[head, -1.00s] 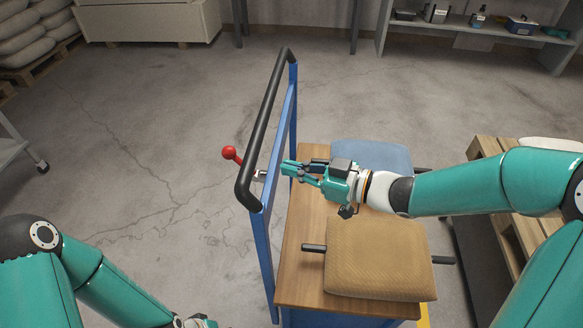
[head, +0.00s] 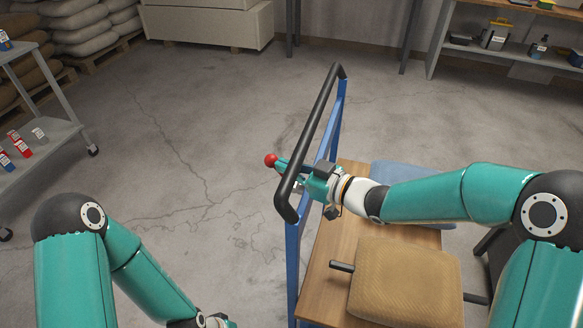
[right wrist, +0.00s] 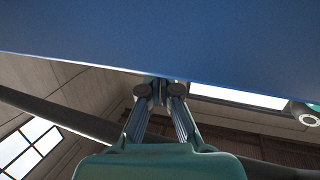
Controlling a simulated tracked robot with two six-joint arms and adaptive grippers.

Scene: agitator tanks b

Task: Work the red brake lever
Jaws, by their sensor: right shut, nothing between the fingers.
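The red brake lever shows as a round red knob (head: 270,160) just left of the cart's upright handle frame. Its shaft is mostly hidden behind my right gripper and the black handle bar (head: 312,140). My right gripper (head: 283,166) reaches across the handle frame from the right, with its fingertips right beside the knob. Whether they touch cannot be told. In the right wrist view the gripper (right wrist: 160,92) is shut with nothing visible between its fingers, and a blue panel (right wrist: 180,45) fills the top.
The cart's wooden deck (head: 328,245) carries a tan sack (head: 405,280) and a blue sack (head: 430,178). A grey shelf trolley (head: 50,140) stands at the left, and stacked sacks (head: 85,30) lie at the back left. The floor left of the cart is clear.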

